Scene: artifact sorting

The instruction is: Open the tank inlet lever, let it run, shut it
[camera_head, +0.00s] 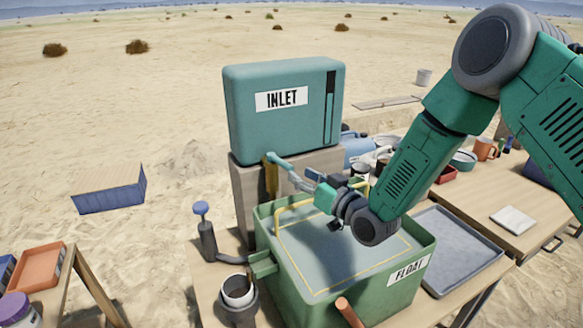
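The teal tank marked INLET (250,118) stands on a grey block above a green FLOAT tub (405,300). A brass tap (271,180) hangs at its lower front. A light blue-teal piece that looks like the inlet lever (279,160) slants down and right from the tap's top. My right gripper (302,180) reaches in from the right over the tub, with its fingers at or very near the lever's end. The fingers are small and overlap the lever, so contact and opening are unclear. My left gripper is out of view.
The tub holds greyish liquid with a yellow frame (282,245). A blue-knobbed pump (205,232) and a cup in a holder (238,291) stand left of it. A grey tray (455,255) lies to the right. Mugs and bowls crowd behind my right arm.

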